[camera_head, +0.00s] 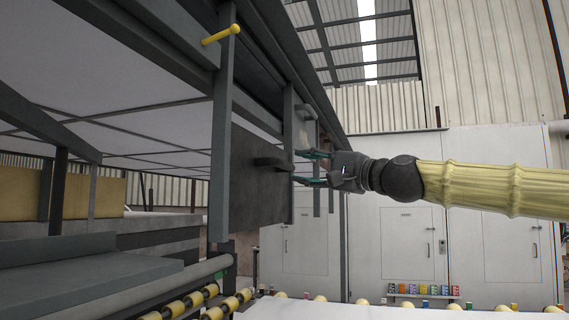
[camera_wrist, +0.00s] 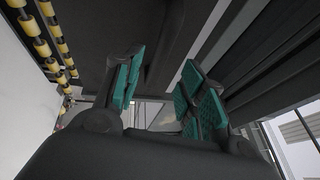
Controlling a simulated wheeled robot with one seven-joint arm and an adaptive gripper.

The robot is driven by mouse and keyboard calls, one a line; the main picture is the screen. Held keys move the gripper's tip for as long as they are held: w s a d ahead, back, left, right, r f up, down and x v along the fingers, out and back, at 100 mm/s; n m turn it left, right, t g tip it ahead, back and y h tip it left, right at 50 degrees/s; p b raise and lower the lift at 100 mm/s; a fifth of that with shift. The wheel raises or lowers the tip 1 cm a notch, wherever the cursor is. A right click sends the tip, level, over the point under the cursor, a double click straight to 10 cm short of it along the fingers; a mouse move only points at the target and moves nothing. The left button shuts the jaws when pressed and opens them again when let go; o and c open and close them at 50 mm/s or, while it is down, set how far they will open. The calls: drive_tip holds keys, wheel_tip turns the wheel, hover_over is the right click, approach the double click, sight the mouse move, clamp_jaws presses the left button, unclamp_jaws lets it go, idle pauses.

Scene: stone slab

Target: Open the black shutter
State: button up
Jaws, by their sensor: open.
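The black shutter (camera_head: 245,190) is a dark upright panel between two grey posts, below the long dark beam. A dark bar handle (camera_head: 273,163) stands out from its face near the upper right. My gripper (camera_head: 304,168) is open and points left at the shutter, with its fingertips just right of the handle. Whether they touch the handle cannot be told. In the wrist view, the green pads of my gripper (camera_wrist: 158,88) are apart, with no clear object held between them.
A yellow-tipped rod (camera_head: 220,35) sticks out from the left post. A roller conveyor (camera_head: 205,305) with yellow rollers runs below; rollers also show in the wrist view (camera_wrist: 42,48). Small coloured boxes (camera_head: 424,290) stand by the white doors (camera_head: 408,240) behind.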

sight(287, 165)
drive_tip(key=p+x, duration=0.2)
drive_tip(key=x, duration=0.5)
drive_tip(key=shift+w+a, duration=0.1)
drive_tip(key=shift+a, duration=0.1)
drive_tip(key=shift+c, duration=0.2)
clamp_jaws()
